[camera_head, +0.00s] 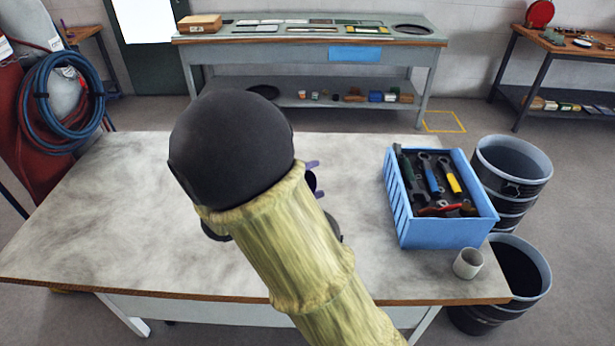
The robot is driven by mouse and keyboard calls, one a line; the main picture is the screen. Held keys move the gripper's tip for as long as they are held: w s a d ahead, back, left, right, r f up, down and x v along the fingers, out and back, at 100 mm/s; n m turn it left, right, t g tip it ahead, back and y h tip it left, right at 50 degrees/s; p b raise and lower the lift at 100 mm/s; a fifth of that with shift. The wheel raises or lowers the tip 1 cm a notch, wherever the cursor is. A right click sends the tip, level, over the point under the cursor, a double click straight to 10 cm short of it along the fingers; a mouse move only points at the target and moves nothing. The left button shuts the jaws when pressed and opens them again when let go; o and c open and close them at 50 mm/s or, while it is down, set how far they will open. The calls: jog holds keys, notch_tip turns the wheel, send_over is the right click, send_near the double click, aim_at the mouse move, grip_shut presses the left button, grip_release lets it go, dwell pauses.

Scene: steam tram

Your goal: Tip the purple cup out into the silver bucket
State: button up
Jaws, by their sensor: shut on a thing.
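My arm, with a black rounded joint and a tan ribbed sleeve, covers the middle of the head view. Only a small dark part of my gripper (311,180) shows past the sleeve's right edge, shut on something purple. Two small purple bits (313,165) show there, which I take for the purple cup; most of it is hidden, and I cannot tell its tilt or contents. A small pale grey, open-topped container (468,264) stands upright at the table's front right corner. I cannot tell whether it is the silver bucket.
A blue crate (440,233) of tools stands on the right of the marbled table (110,215). Two dark bins (510,165) stand on the floor beyond the table's right edge. The table's left side is clear. A workbench (300,42) stands behind.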

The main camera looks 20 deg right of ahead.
jog(key=shift+s, duration=0.2)
jog(key=shift+r, duration=0.1)
jog(key=r+n+p, duration=0.1)
jog(key=p, duration=0.2)
jog(key=shift+w+r, duration=0.15)
jog(key=shift+r, duration=0.15)
jog(key=r+n+p, duration=0.1)
jog(key=r+p, duration=0.1)
jog(key=p, duration=0.2)
jog(key=w+r+n+p, duration=0.1)
jog(key=r+n+p, duration=0.1)
jog(key=p, duration=0.2)
jog(key=a+r+n+h+p, duration=0.1)
jog(key=r+n+p, duration=0.1)
jog(key=p, duration=0.2)
jog(key=shift+w+r+g+p, duration=0.3)
jog(key=shift+w+g+p, duration=0.1)
notch_tip(320, 180, up, 5)
jog(key=w+a+n+h+p, duration=0.1)
jog(key=n+p, duration=0.4)
jog(key=p, duration=0.5)
jog(key=shift+w+a+r+n+p, duration=0.2)
jog(key=shift+w+n+p, duration=0.15)
jog(key=shift+w, duration=0.55)
jog(key=shift+f, duration=0.1)
